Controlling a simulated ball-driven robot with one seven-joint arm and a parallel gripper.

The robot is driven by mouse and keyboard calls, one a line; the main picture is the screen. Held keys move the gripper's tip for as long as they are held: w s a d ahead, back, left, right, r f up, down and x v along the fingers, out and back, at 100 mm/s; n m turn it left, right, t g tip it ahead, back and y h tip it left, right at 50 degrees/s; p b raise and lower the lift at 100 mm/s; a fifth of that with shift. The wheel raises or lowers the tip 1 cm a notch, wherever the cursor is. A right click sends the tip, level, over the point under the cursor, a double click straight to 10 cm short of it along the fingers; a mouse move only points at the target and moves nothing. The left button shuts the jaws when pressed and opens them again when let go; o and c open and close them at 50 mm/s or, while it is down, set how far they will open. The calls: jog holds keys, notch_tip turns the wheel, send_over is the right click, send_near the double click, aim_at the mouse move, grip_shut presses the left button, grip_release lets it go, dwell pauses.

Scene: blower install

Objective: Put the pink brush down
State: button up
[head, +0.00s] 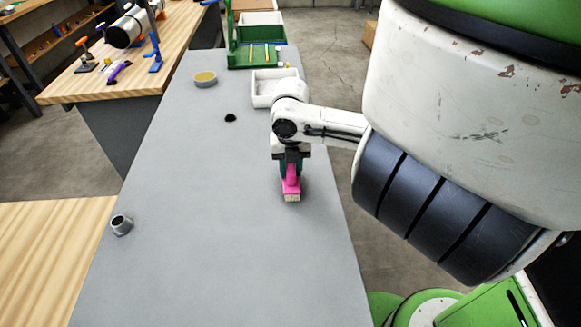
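The pink brush (291,188) has a pink handle and a pale bristle end that points down. It is upright under my gripper (291,168), near the right side of the grey table (200,235). My gripper is shut on the brush's handle, with the dark fingers on either side of it. The bristles are at or just above the tabletop; I cannot tell whether they touch.
A grey metal fitting (121,225) stands at the table's left. A small black piece (230,118), a round tan-topped tin (205,79), a white tray (264,88) and a green bin (252,57) are farther back. The table's front and middle are clear.

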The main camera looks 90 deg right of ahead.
jog(key=o, duration=0.4)
jog(key=shift+r, duration=0.1)
notch_tip(320, 180, up, 12)
jog(key=shift+r, duration=0.1)
dwell(0.4)
jog(key=shift+p, duration=0.3)
